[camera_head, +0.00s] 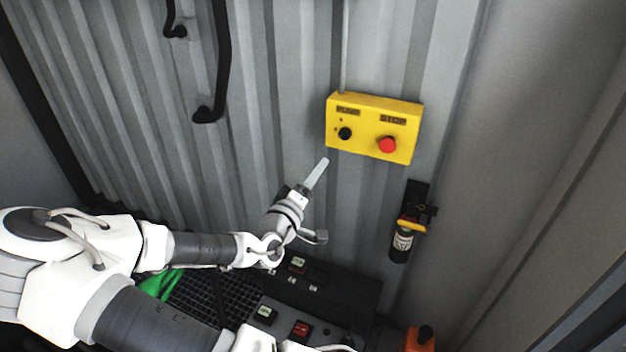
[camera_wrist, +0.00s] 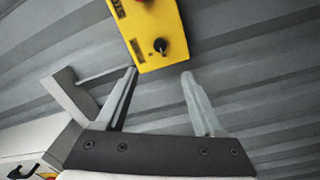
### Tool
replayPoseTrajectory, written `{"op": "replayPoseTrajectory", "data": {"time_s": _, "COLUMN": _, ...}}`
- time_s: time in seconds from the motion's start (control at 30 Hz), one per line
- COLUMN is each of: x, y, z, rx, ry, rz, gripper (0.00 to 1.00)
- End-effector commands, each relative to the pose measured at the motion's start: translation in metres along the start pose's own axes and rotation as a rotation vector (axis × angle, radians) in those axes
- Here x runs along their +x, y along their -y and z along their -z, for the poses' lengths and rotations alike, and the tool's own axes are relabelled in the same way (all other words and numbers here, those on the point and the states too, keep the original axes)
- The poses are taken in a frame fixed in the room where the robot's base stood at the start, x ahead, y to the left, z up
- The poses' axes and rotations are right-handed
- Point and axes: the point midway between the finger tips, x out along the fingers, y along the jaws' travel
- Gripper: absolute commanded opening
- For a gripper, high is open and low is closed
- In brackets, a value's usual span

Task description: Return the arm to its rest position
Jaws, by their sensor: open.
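My arm reaches from the lower left across the head view. My gripper (camera_head: 318,172) is just below and left of a yellow control box (camera_head: 365,145) on the corrugated wall. In the wrist view my gripper (camera_wrist: 160,76) has its two fingers apart with nothing between them. The yellow box (camera_wrist: 148,30) lies beyond the fingertips, with its black knob (camera_wrist: 160,46) showing between them. The box also carries a red stop button (camera_head: 388,144). Whether a fingertip touches the box cannot be told.
A black panel (camera_head: 345,293) with several small switches lies below my gripper. A small extinguisher-like bottle (camera_head: 401,243) hangs on the wall to the right. An orange box (camera_head: 420,340) stands at the bottom right.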

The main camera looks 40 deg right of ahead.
Motion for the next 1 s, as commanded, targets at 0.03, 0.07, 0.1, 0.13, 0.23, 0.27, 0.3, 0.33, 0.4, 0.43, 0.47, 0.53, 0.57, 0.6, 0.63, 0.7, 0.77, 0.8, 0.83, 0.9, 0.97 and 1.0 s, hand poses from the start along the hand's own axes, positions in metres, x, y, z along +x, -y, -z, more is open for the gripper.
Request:
{"op": "replayPoseTrajectory", "data": {"time_s": 0.03, "x": -0.004, "y": 0.001, "z": 0.0, "rx": 0.0, "ry": -0.001, "rz": 0.002, "gripper": 0.7}}
{"op": "replayPoseTrajectory", "data": {"time_s": 0.07, "x": -0.006, "y": 0.001, "z": 0.001, "rx": 0.0, "ry": -0.002, "rz": 0.002, "gripper": 0.7}}
{"op": "replayPoseTrajectory", "data": {"time_s": 0.1, "x": -0.008, "y": 0.0, "z": 0.0, "rx": 0.0, "ry": -0.001, "rz": 0.001, "gripper": 0.7}}
{"op": "replayPoseTrajectory", "data": {"time_s": 0.13, "x": -0.009, "y": 0.0, "z": 0.0, "rx": 0.001, "ry": 0.0, "rz": 0.001, "gripper": 0.7}}
{"op": "replayPoseTrajectory", "data": {"time_s": 0.23, "x": -0.011, "y": 0.0, "z": 0.0, "rx": 0.001, "ry": 0.0, "rz": 0.0, "gripper": 0.7}}
{"op": "replayPoseTrajectory", "data": {"time_s": 0.27, "x": -0.011, "y": 0.0, "z": 0.0, "rx": 0.0, "ry": 0.001, "rz": 0.0, "gripper": 0.7}}
{"op": "replayPoseTrajectory", "data": {"time_s": 0.3, "x": -0.011, "y": 0.0, "z": 0.0, "rx": 0.0, "ry": 0.001, "rz": 0.0, "gripper": 0.7}}
{"op": "replayPoseTrajectory", "data": {"time_s": 0.33, "x": -0.011, "y": 0.0, "z": 0.0, "rx": 0.0, "ry": 0.001, "rz": 0.0, "gripper": 0.7}}
{"op": "replayPoseTrajectory", "data": {"time_s": 0.4, "x": -0.011, "y": 0.0, "z": 0.0, "rx": 0.0, "ry": 0.001, "rz": 0.0, "gripper": 0.7}}
{"op": "replayPoseTrajectory", "data": {"time_s": 0.43, "x": -0.011, "y": 0.0, "z": 0.0, "rx": 0.0, "ry": 0.001, "rz": 0.0, "gripper": 0.7}}
{"op": "replayPoseTrajectory", "data": {"time_s": 0.47, "x": -0.011, "y": 0.0, "z": 0.0, "rx": 0.0, "ry": 0.001, "rz": 0.0, "gripper": 0.7}}
{"op": "replayPoseTrajectory", "data": {"time_s": 0.53, "x": -0.011, "y": 0.0, "z": 0.0, "rx": 0.0, "ry": 0.0, "rz": 0.001, "gripper": 0.7}}
{"op": "replayPoseTrajectory", "data": {"time_s": 0.57, "x": -0.011, "y": 0.0, "z": 0.0, "rx": 0.0, "ry": 0.0, "rz": 0.001, "gripper": 0.7}}
{"op": "replayPoseTrajectory", "data": {"time_s": 0.6, "x": -0.011, "y": 0.0, "z": 0.0, "rx": 0.0, "ry": 0.0, "rz": 0.001, "gripper": 0.7}}
{"op": "replayPoseTrajectory", "data": {"time_s": 0.63, "x": -0.011, "y": 0.0, "z": 0.0, "rx": 0.0, "ry": 0.0, "rz": 0.0, "gripper": 0.7}}
{"op": "replayPoseTrajectory", "data": {"time_s": 0.7, "x": -0.011, "y": 0.0, "z": 0.0, "rx": 0.0, "ry": 0.0, "rz": 0.001, "gripper": 0.7}}
{"op": "replayPoseTrajectory", "data": {"time_s": 0.77, "x": -0.011, "y": 0.0, "z": -0.001, "rx": 0.002, "ry": 0.002, "rz": 0.003, "gripper": 0.7}}
{"op": "replayPoseTrajectory", "data": {"time_s": 0.8, "x": -0.011, "y": 0.002, "z": -0.002, "rx": 0.006, "ry": 0.007, "rz": 0.01, "gripper": 0.7}}
{"op": "replayPoseTrajectory", "data": {"time_s": 0.83, "x": -0.011, "y": 0.004, "z": -0.003, "rx": 0.011, "ry": 0.014, "rz": 0.021, "gripper": 0.7}}
{"op": "replayPoseTrajectory", "data": {"time_s": 0.9, "x": -0.012, "y": 0.012, "z": -0.008, "rx": 0.034, "ry": 0.042, "rz": 0.066, "gripper": 0.7}}
{"op": "replayPoseTrajectory", "data": {"time_s": 0.97, "x": -0.015, "y": 0.024, "z": -0.014, "rx": 0.067, "ry": 0.082, "rz": 0.127, "gripper": 0.7}}
{"op": "replayPoseTrajectory", "data": {"time_s": 1.0, "x": -0.017, "y": 0.034, "z": -0.018, "rx": 0.095, "ry": 0.114, "rz": 0.178, "gripper": 0.7}}
